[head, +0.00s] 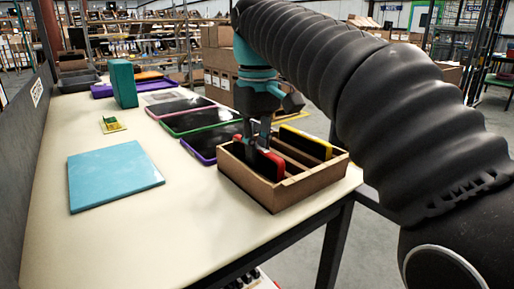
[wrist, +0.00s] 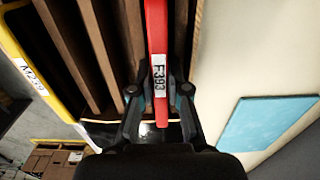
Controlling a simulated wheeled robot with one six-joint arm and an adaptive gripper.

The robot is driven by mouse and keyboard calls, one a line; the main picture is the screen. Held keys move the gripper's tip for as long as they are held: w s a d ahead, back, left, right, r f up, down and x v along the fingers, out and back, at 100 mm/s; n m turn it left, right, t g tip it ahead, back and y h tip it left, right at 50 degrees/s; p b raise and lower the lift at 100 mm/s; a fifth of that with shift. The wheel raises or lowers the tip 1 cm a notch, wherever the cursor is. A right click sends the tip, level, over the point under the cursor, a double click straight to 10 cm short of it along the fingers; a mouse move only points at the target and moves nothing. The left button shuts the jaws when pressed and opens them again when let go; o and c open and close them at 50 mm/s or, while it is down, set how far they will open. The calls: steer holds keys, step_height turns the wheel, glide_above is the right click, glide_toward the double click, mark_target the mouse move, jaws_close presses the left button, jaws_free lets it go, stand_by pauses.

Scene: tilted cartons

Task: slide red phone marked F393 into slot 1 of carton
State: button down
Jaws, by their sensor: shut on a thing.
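The red phone (head: 266,162) is upright between the fingers of my gripper (head: 257,142), which is shut on it. In the wrist view, the phone (wrist: 157,28) shows its narrow red edge with the F393 label facing up, between the gripper fingers (wrist: 159,92). The wooden carton (head: 292,193) stands near the table's corner, with several dividers (wrist: 85,50). The phone's lower part is hidden behind the carton's front wall, at the left end slot in the head view. How deep it sits is hidden. Slot numbers cannot be read.
A yellow phone (head: 306,142) with an M label stands in the carton's opposite end slot; middle slots look empty. Purple, green and pink-edged tablets (head: 208,141) lie beside the carton. A light-blue panel (head: 113,176) lies on the left. The table's front edge is close to the carton.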

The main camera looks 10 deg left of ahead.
steer(key=shift+f, duration=0.25)
stand_by(0.4)
stand_by(0.3)
steer(key=c, duration=1.1)
jaws_free()
step_height(320, 180, up, 8)
steer(key=p, duration=0.5)
steer(key=shift+f, duration=0.25)
steer(key=shift+r, duration=0.3)
steer(key=n, duration=0.5)
steer(key=shift+s+r, duration=0.1)
steer(key=shift+r, duration=0.3)
steer(key=n, duration=0.4)
steer(key=shift+s+r+n, duration=0.15)
steer(key=shift+r+n, duration=0.05)
steer(key=shift+n, duration=0.1)
